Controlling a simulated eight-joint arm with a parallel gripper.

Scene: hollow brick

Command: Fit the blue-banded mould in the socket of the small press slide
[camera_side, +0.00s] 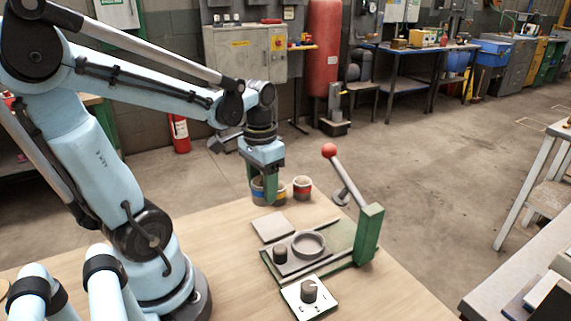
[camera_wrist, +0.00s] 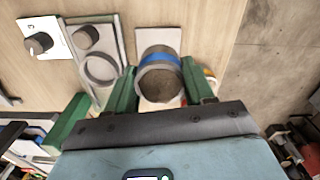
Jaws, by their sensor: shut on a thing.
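The blue-banded mould (camera_wrist: 160,72) is a grey hollow cup between the two green fingers of my gripper (camera_wrist: 160,86) in the wrist view. My gripper (camera_side: 262,186) is shut on it. In the side view the mould (camera_side: 256,186) is partly hidden by a finger. The small press slide carries a round ring socket (camera_side: 309,244), which looks empty; it also shows in the wrist view (camera_wrist: 101,68), left of the mould. The mould is apart from the socket, beyond it in the side view. Its height above the table is hard to tell.
A red-banded mould (camera_side: 302,187) stands near my gripper. A flat grey pad (camera_side: 272,227) lies beside the slide. A green press post (camera_side: 369,235) with a red-ball lever (camera_side: 329,150) rises right of the socket. A dark knob (camera_side: 280,253) and a white control box (camera_side: 308,298) are close by.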

